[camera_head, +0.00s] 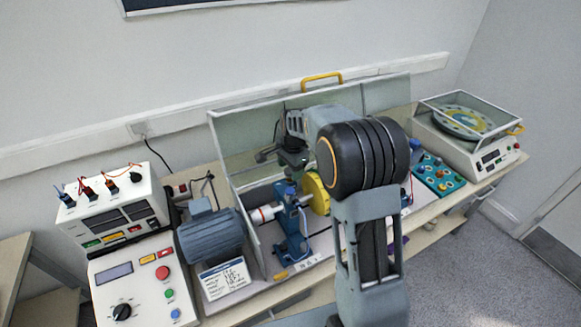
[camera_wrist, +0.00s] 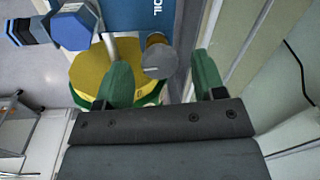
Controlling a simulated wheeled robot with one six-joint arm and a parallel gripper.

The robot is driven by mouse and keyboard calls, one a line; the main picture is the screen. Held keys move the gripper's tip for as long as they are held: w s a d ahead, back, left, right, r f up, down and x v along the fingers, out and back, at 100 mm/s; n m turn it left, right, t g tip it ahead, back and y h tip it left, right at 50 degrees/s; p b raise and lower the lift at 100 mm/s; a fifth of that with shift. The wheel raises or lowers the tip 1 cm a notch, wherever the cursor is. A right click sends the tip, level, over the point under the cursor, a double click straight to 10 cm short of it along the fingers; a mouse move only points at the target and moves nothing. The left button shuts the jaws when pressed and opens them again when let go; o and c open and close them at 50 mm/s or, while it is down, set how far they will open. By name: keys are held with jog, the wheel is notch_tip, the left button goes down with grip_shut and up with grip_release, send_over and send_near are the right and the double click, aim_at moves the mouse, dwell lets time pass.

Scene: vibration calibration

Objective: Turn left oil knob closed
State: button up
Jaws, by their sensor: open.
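In the wrist view a small round knob (camera_wrist: 158,60) with a grey face and brassy side stands beside a blue housing (camera_wrist: 122,14) marked OIL. I take it for the left oil knob, but cannot confirm which one it is. My gripper (camera_wrist: 163,66) is open, its two green fingers on either side of the knob, with a gap to the right finger. Contact and depth are unclear. In the head view the blue bearing stand (camera_head: 292,232) is below my gripper, and my arm hides part of the rig. The knob cannot be made out there.
A yellow disc (camera_head: 316,194) sits right of the stand, and shows in the wrist view (camera_wrist: 88,70). A motor (camera_head: 212,236) is left of the stand. A raised clear guard (camera_head: 240,140) stands behind. Control boxes (camera_head: 135,285) are at left, a balance unit (camera_head: 470,150) at right.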

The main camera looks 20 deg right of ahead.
jog(key=c, duration=0.9)
jog(key=n+b, duration=0.1)
jog(key=n, duration=0.3)
jog(key=shift+n, duration=0.3)
jog(key=n, duration=0.4)
jog(key=shift+w+n+g+y, duration=0.1)
jog(key=shift+n+g+y, duration=0.2)
jog(key=shift+g+y, duration=0.1)
jog(key=n, duration=0.4)
jog(key=shift+w, duration=0.1)
jog(key=shift+n+g, duration=0.4)
jog(key=shift+n, duration=1.9)
